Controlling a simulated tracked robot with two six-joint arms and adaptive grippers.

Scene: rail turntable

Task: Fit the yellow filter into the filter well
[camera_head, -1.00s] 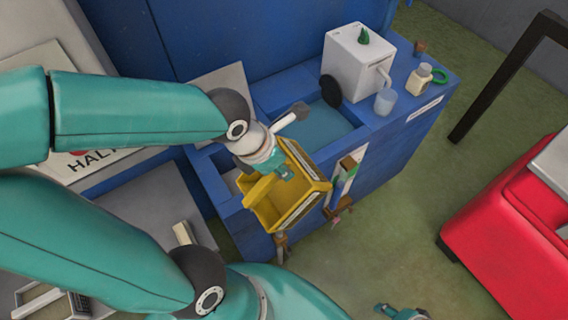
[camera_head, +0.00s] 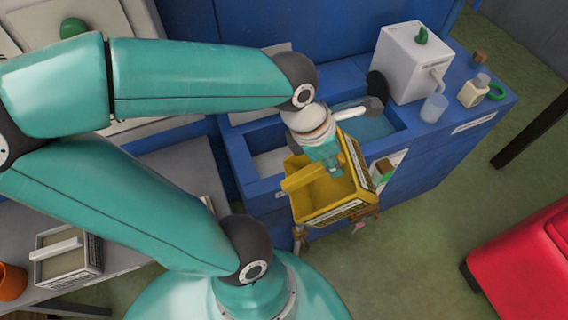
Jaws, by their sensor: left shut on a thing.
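The yellow filter (camera_head: 307,208) is a box-like frame with an open hollow and a pale label strip along its edge. My left gripper (camera_head: 334,168) is shut on it and holds it tilted at the front of the blue counter. A rectangular opening (camera_head: 268,163) in the counter, left of the water basin, looks like the filter well. The filter and my gripper overlap its right part in the picture, and I cannot tell the height between them. My right gripper is not in view.
A water basin (camera_head: 376,128), a white machine (camera_head: 408,66), a clear cup (camera_head: 434,107) and a small bottle (camera_head: 471,93) are on the counter. At lower left are a grey-topped box (camera_head: 64,262) and an orange pot (camera_head: 12,281). A red cabinet (camera_head: 520,245) stands at right.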

